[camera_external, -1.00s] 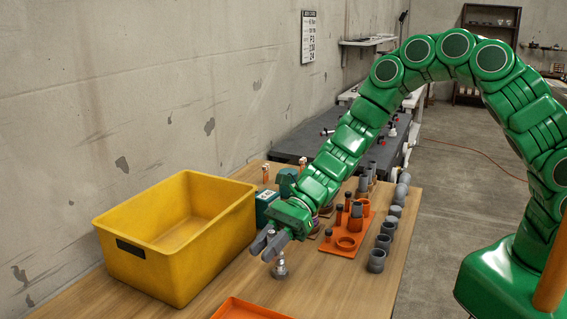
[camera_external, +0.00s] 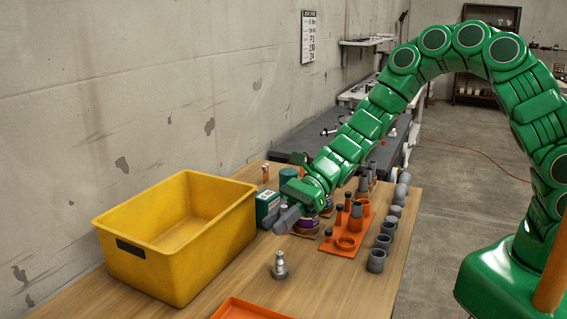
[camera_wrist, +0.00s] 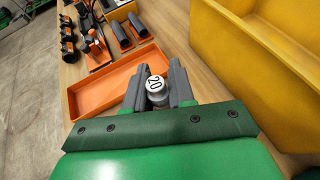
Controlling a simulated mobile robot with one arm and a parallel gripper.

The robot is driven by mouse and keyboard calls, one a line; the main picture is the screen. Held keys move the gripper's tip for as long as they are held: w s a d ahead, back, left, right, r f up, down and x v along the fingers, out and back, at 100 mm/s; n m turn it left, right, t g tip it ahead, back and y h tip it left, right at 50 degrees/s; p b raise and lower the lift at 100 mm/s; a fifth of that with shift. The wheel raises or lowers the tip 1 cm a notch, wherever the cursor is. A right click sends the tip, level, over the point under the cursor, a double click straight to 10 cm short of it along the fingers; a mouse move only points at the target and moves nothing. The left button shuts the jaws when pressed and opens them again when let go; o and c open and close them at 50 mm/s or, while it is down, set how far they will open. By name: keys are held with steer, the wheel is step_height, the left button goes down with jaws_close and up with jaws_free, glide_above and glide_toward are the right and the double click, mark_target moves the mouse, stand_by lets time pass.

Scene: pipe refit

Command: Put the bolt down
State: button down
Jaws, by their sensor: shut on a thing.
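My gripper (camera_external: 286,220) is above the wooden table, to the right of the yellow bin. In the wrist view its dark grey fingers close on the bolt (camera_wrist: 156,88), a small grey piece with a round white top marked 20. In the external view the fingers mostly hide the bolt. A separate silver metal fitting (camera_external: 280,266) stands upright on the table, in front of my gripper and apart from it. I cannot tell how high the bolt is above the table.
A yellow bin (camera_external: 150,262) stands at the left. An orange tray (camera_external: 250,309) lies at the front edge of view. An orange fixture (camera_external: 345,242) and several grey pipe pieces (camera_external: 376,261) stand to the right. Bare wood (camera_external: 325,290) shows at the front right.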

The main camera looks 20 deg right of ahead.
steer(key=w+d+r+m+t, duration=0.35)
steer(key=w+d, duration=0.45)
steer(key=w, duration=0.3)
steer(key=w+d+r+m+t, duration=0.2)
steer(key=w+d+m+t, duration=0.15)
steer(key=w+d, duration=0.6)
steer(key=w+d+r+m+t, duration=0.35)
steer(key=w+d, duration=0.25)
steer(key=w, duration=0.6)
steer(key=w+d+r+m+t+h, duration=0.2)
steer(key=w+d, duration=0.1)
steer(key=d, duration=0.8)
steer(key=w+d+r+m+t+h, duration=0.2)
steer(key=w+d+m+t+h, duration=0.1)
steer(key=d, duration=0.9)
steer(key=w+d+r+m+t+h, duration=0.2)
steer(key=w+d+r+m+h, duration=0.1)
steer(key=d, duration=0.9)
steer(key=shift+w, duration=0.9)
steer(key=shift+m+t, duration=0.25)
